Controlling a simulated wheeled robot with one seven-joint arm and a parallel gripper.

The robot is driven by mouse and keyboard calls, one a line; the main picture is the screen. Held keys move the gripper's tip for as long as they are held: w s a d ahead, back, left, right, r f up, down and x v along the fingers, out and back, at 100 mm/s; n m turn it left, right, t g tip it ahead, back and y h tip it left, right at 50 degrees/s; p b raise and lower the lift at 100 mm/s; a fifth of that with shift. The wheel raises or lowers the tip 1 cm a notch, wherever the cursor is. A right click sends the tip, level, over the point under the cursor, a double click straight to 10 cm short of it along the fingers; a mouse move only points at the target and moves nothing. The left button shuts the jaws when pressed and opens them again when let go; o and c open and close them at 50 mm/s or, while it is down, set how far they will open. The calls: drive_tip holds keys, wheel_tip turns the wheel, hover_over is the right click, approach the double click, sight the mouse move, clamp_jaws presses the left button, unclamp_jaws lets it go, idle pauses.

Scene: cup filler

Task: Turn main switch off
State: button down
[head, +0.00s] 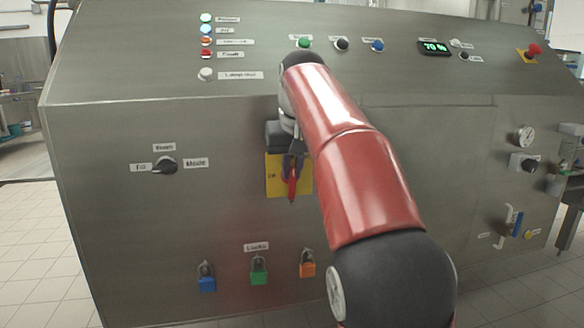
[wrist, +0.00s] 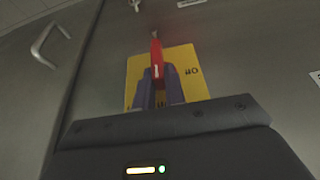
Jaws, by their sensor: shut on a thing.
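The main switch is a red handle (head: 292,188) on a yellow plate (head: 273,178) on the front panel of the grey machine. In the head view the handle points down. My gripper (head: 293,170) is shut on the red handle, which sticks out past the fingertips. In the wrist view the red handle (wrist: 156,58) stands between the two fingers (wrist: 160,82), in front of the yellow plate (wrist: 136,72). Dark lettering shows on the plate there, too blurred to read surely. My arm covers the panel right of the plate in the head view.
A mode knob (head: 165,165) is left of the switch. A blue (head: 207,283), a green (head: 259,271) and an orange padlock (head: 307,268) hang below. Buttons line the sloped top, with a red emergency knob (head: 533,50) at right. The panel between knob and switch is clear.

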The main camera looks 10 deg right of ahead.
sight(280, 180)
drive_tip(key=shift+a+r+h+p, duration=0.1)
drive_tip(key=shift+a+h+p, duration=0.3)
drive_tip(key=shift+h, duration=0.4)
drive_tip(key=n+h, duration=0.1)
drive_tip(key=h, duration=0.3)
drive_tip(key=a+f+n+t+h+b, duration=0.1)
drive_tip(key=h, duration=0.3)
drive_tip(key=f+n+h+b, duration=0.1)
drive_tip(key=h, duration=0.2)
drive_tip(key=shift+a+f+t+h, duration=0.15)
drive_tip(key=shift+a+t+h, duration=0.15)
drive_tip(key=shift+a+h, duration=0.1)
drive_tip(key=shift+f+n+t+h+b, duration=0.2)
drive_tip(key=shift+n+t+h+b, duration=0.4)
drive_tip(key=shift+h+b, duration=0.7)
drive_tip(key=shift+h, duration=0.4)
drive_tip(key=c, duration=1.5)
unclamp_jaws()
